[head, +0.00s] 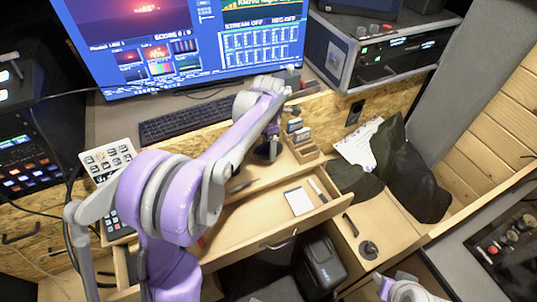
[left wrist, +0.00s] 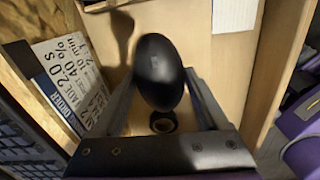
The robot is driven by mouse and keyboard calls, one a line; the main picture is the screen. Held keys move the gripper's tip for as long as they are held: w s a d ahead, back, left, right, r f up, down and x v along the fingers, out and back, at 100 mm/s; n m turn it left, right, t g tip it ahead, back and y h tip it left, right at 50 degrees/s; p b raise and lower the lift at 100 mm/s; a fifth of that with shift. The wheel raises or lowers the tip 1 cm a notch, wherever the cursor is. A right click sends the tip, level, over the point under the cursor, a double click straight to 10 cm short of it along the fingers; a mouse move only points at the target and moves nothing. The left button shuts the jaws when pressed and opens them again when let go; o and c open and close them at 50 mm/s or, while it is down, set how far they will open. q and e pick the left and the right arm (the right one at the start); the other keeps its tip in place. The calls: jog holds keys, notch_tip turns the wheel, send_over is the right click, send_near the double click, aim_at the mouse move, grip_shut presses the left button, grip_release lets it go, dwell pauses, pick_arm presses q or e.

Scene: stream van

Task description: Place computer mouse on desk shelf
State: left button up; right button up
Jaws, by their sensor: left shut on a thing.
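A smooth black computer mouse (left wrist: 158,72) is between the two fingers of my left gripper (left wrist: 160,88) in the left wrist view. The fingers are shut on its sides. Below it is a pale wooden surface (left wrist: 200,55), with a dark shadow on it; whether the mouse touches it I cannot tell. In the head view my left gripper (head: 272,143) is over the wooden desk, at the back of an open drawer (head: 240,228), and the arm hides much of this spot. I cannot tell which board is the desk shelf. My right gripper's fingers do not show.
A keyboard (head: 185,120) lies under the large monitor (head: 180,45). A small wooden organizer (head: 306,153) stands right of my left gripper. White paper (head: 299,201) lies in the drawer. A printed box (left wrist: 70,85) is close on the left in the wrist view. Dark cloth (head: 415,180) lies right.

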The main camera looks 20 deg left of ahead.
pick_arm(q)
jog(key=shift+f, duration=2)
jog(key=shift+f, duration=0.1)
jog(key=o, duration=1.3)
